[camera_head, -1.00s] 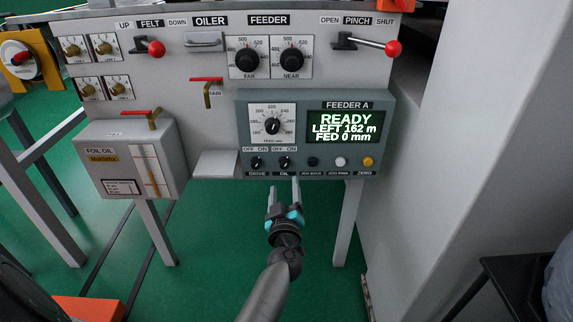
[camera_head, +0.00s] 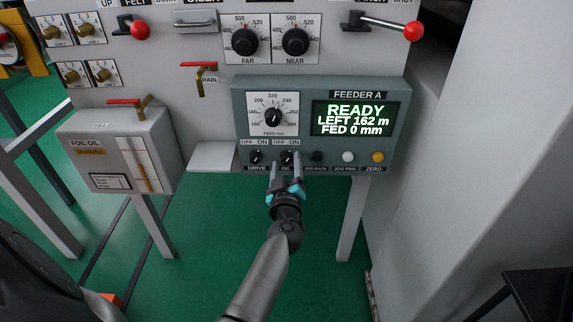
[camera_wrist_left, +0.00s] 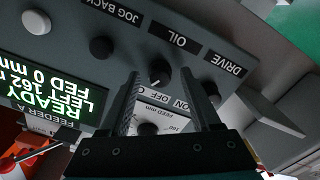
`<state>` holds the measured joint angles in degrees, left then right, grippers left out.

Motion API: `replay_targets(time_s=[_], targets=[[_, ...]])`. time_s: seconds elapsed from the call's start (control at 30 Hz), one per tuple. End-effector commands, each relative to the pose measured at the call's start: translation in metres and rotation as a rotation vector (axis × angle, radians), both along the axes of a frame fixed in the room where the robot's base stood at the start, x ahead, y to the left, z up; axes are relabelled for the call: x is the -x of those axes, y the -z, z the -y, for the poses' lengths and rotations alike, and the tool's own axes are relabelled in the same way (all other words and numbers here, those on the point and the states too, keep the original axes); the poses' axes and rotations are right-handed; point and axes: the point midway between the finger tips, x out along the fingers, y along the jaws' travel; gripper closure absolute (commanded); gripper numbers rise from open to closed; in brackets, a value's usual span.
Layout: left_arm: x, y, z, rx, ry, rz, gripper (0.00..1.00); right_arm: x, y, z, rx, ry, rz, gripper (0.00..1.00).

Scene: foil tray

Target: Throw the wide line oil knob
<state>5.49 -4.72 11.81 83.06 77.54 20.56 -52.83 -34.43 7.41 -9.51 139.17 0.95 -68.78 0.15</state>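The small black oil knob (camera_head: 287,158) is on the lower row of the grey Feeder A panel (camera_head: 225,120), above the OIL label and under an OFF/ON label. It also shows in the wrist view (camera_wrist_left: 160,73). Its pointer position is hard to read. My left gripper (camera_head: 286,167) is open, its fingers pointing up at the panel. In the wrist view the two dark fingers (camera_wrist_left: 162,80) stand apart, one on each side of the oil knob, with a gap around it. I cannot tell how close the tips are to the panel. My right gripper is not in view.
The drive knob (camera_head: 256,158) is close left of the fingers, the black jog back button (camera_head: 317,157) close right. A feed dial (camera_head: 273,116) and lit display (camera_head: 350,118) reading READY are above. A foil oil box (camera_head: 120,155) is at left. The space below the panel is free.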

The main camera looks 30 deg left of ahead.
Motion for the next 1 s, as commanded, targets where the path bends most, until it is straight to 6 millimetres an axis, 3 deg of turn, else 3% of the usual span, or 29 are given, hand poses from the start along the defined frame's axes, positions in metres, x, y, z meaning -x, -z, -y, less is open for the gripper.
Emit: replay_targets(time_s=[0.07, 0.53, 1.0], targets=[[0.0000, -0.0001, 0.0000, 0.000, 0.000, 0.000, 0.46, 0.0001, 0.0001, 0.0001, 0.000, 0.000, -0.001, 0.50], [0.0000, 0.0002, 0.0000, 0.000, 0.000, 0.000, 0.99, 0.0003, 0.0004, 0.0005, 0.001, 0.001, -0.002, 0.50], [-0.0001, -0.0002, 0.0001, 0.031, 0.001, 0.018, 1.00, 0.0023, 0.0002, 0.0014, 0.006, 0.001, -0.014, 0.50]])
